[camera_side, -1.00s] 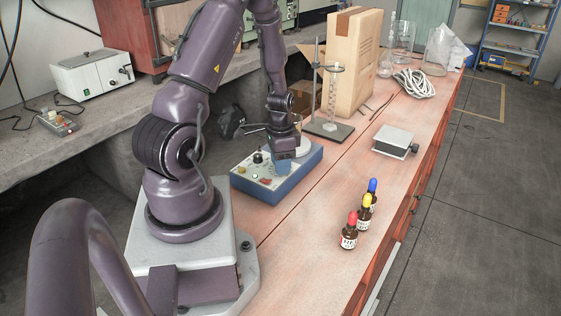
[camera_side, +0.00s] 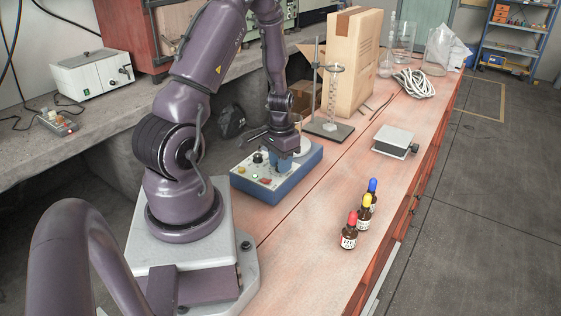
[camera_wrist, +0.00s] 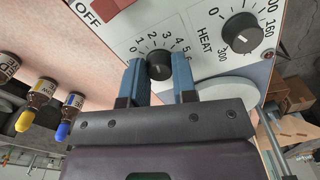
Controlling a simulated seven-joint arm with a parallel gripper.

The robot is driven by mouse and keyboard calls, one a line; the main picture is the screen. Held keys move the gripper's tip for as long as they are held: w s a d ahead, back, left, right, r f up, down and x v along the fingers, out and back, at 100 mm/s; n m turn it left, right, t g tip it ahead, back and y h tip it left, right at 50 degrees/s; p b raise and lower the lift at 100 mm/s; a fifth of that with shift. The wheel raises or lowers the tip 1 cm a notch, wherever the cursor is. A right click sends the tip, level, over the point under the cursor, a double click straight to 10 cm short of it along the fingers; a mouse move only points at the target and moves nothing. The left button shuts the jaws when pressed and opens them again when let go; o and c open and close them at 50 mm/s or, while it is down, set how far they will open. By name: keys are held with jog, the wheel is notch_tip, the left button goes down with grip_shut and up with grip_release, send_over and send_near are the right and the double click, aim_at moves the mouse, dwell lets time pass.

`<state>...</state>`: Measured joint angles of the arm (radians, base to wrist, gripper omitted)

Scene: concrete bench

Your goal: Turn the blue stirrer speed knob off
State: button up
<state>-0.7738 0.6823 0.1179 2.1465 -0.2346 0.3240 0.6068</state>
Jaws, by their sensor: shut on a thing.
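The stirrer is a blue box (camera_side: 300,178) with a pale control panel, on the bench in the side view. In the wrist view its speed knob (camera_wrist: 159,66) is dark grey, round and ringed by a scale from 0 to about 6. My gripper (camera_wrist: 159,73) points down at the panel, its blue fingers on either side of this knob and shut on it. The knob's pointer cannot be made out. In the side view my gripper (camera_side: 281,168) stands over the panel and hides the speed knob.
A dark HEAT knob (camera_wrist: 242,33) sits beside the speed knob, and a red switch (camera_wrist: 117,4) near an OFF label. The stirrer's round white plate (camera_side: 304,147) is behind my fingers.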

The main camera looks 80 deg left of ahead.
jog(key=n, duration=0.5)
jog(key=shift+n, duration=2.5)
jog(key=o, duration=0.9)
jog(key=shift+o, duration=0.2)
jog(key=shift+r, duration=0.1)
notch_tip(320, 180, up, 13)
